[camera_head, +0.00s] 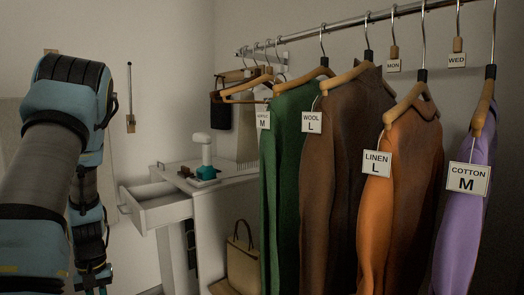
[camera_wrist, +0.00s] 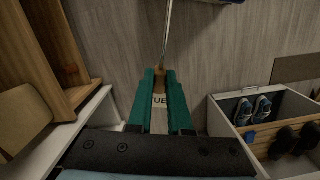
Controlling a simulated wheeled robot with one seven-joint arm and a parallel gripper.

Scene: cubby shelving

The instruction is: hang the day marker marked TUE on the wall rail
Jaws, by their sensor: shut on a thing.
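In the wrist view my gripper (camera_wrist: 162,82) has its teal fingers shut on the day marker (camera_wrist: 159,100). The letters "UE" show; the first letter is hidden by a finger. The metal rail (camera_head: 350,21) crosses the upper right of the head view. Markers MON (camera_head: 393,65) and WED (camera_head: 457,60) hang from it, with a gap between them. My gripper and the held marker cannot be made out in the head view.
Garments tagged WOOL (camera_head: 320,150), LINEN (camera_head: 400,190) and COTTON (camera_head: 465,210) hang from the rail. An open drawer (camera_head: 155,208) juts from a white cabinet at centre left. In the wrist view, wooden shelving (camera_wrist: 55,50) stands left and a shoe bin (camera_wrist: 235,110) right.

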